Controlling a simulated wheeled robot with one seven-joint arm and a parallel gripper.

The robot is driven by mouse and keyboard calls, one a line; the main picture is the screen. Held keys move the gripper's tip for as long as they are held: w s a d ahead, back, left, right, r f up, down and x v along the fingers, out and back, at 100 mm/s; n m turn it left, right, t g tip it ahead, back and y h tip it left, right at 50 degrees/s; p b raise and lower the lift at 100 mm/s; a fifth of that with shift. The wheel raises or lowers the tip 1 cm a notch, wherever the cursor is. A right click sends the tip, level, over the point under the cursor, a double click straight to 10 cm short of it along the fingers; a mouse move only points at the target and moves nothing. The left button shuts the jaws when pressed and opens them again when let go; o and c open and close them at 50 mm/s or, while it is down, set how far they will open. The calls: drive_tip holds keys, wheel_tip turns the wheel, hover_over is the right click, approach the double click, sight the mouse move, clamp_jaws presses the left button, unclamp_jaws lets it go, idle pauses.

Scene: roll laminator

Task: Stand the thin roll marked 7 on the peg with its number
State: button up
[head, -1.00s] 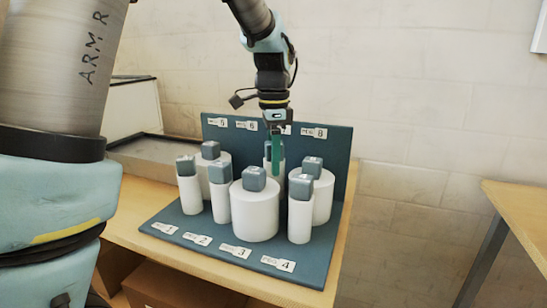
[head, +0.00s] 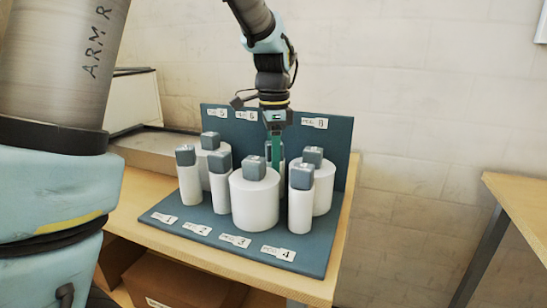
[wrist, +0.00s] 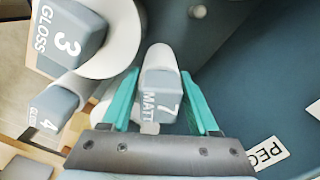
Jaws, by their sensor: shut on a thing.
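The thin roll marked 7 (wrist: 162,92) has a white body and a grey block on top lettered MATT. My gripper (wrist: 162,108) has its green fingers closed on both sides of that block in the wrist view. In the head view my gripper (head: 275,150) points down at the back of the blue stand (head: 285,262), behind the thick front roll (head: 255,203). Roll 7 (head: 282,152) shows only in part there, and its foot is hidden. A small pale peg tip (wrist: 197,12) shows on the stand's blue surface. I cannot tell whether roll 7 is on a peg.
Thick roll 3 (wrist: 70,38) and thin roll 4 (wrist: 52,106) stand close by. Other white rolls with grey blocks crowd the stand. Peg labels line its front edge and back panel, including label 8 (head: 314,123). A wooden table (head: 135,220) bears it.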

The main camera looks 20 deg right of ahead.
drive_tip(key=o, duration=1.5)
drive_tip(key=shift+r, duration=0.15)
wheel_tip(320, 180, up, 8)
drive_tip(key=p, duration=0.7)
